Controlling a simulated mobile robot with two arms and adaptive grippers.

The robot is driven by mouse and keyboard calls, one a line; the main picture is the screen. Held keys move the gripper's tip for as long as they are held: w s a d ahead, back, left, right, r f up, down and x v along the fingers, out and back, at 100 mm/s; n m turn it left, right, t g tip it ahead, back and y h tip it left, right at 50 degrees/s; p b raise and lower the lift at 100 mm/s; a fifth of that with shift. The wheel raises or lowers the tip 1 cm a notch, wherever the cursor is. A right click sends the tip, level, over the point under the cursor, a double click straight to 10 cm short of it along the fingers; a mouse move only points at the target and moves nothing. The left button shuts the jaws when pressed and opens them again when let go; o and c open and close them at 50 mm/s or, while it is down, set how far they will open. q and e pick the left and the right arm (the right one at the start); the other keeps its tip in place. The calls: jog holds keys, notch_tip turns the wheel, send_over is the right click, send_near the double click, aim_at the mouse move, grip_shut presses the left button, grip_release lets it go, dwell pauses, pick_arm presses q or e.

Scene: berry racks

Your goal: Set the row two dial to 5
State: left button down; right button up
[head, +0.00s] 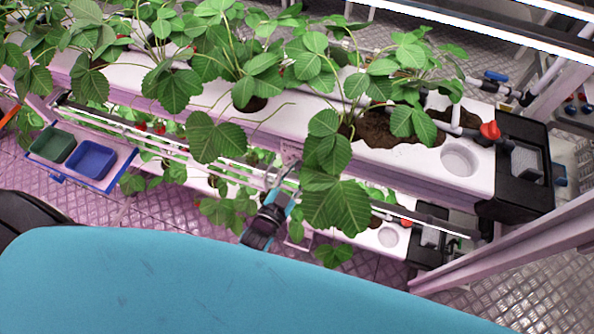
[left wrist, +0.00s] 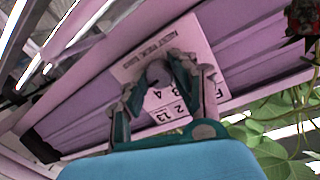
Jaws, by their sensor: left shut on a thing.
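My left gripper (head: 278,180) is at the front face of the white grow trough (head: 460,185), beside a small pale label plate. In the left wrist view, the gripper (left wrist: 163,82) has its teal and grey fingers closed around a round pale dial (left wrist: 157,72). The dial sits on a white label plate (left wrist: 130,68) with printed numbers, seen tilted, and a line of small text. The fingers partly cover the numbers, and I cannot tell which one the dial points to. My right gripper is not in view.
Strawberry leaves (head: 335,205) hang close to the right of my left gripper. A red valve handle (head: 490,130) is at the trough's right end. A green bin (head: 52,145) and a blue bin (head: 91,160) stand on a tray at left. A lower trough runs below.

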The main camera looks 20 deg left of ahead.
pick_arm(q)
jog(key=shift+s+f, duration=0.1)
jog(key=shift+f, duration=0.05)
jog(key=c, duration=1)
grip_release()
jog(key=shift+c, duration=0.2)
jog(key=s+a, duration=0.1)
jog(key=s, duration=1)
jog(key=shift+s+a+r, duration=0.35)
jog(key=shift+s+a, duration=0.05)
